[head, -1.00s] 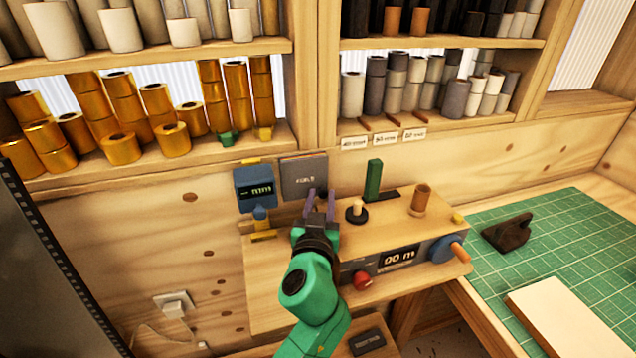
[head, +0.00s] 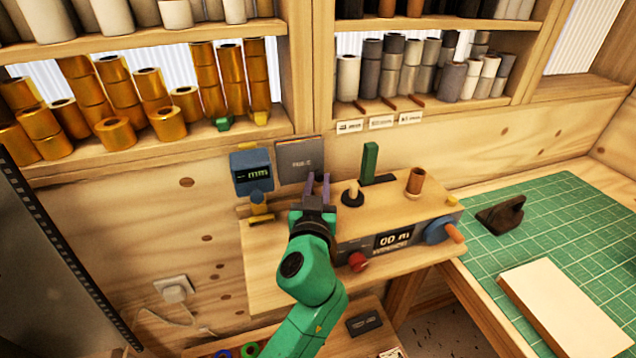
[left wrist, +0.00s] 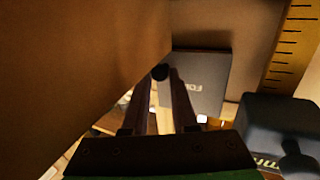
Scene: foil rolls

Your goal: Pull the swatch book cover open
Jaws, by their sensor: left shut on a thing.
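The swatch book (head: 300,162) is a flat grey book with a printed cover and a thin coloured edge, standing against the wooden wall below the shelves. Its cover looks closed. My left gripper (head: 318,178) is at the book's lower right corner, its two purplish fingers pointing up. The left wrist view shows the grey cover (left wrist: 200,85) just beyond the fingertips (left wrist: 167,76), with a small dark round piece at the tips. The gripper is shut on what seems to be the cover's edge; the exact contact is hard to see. My right gripper is out of view.
A blue gauge (head: 252,172) hangs left of the book. A wooden bench unit (head: 400,208) carries a black-based knob (head: 352,195), a green upright (head: 370,162) and a brown roll (head: 415,181). A green mat (head: 560,220) lies at right.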

